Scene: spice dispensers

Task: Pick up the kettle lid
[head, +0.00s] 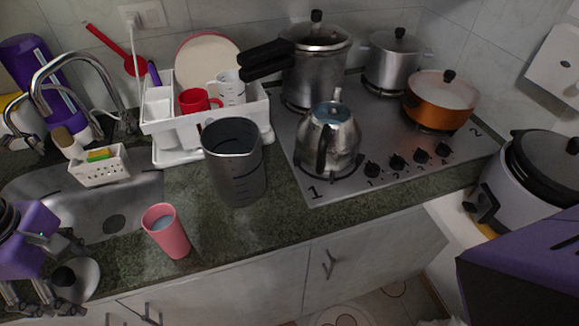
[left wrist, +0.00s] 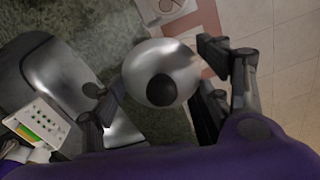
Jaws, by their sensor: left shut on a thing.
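The kettle lid (head: 84,272) is a round, shiny metal disc with a black knob, at the lower left in the head view. It also shows in the left wrist view (left wrist: 178,62), with its knob facing the camera. My left gripper (head: 60,288) is shut on the lid and holds it near the counter's front edge by the sink; its fingers also show in the left wrist view (left wrist: 160,92). The steel kettle (head: 343,145) stands on the front left burner, its top uncovered and bluish inside. My right gripper is not in view.
A pink cup (head: 168,234) and a dark measuring jug (head: 233,170) stand on the counter between the sink (head: 140,200) and stove. A white dish rack (head: 165,145) stands behind. Pots (head: 316,75) and an orange pan (head: 436,108) occupy other burners.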

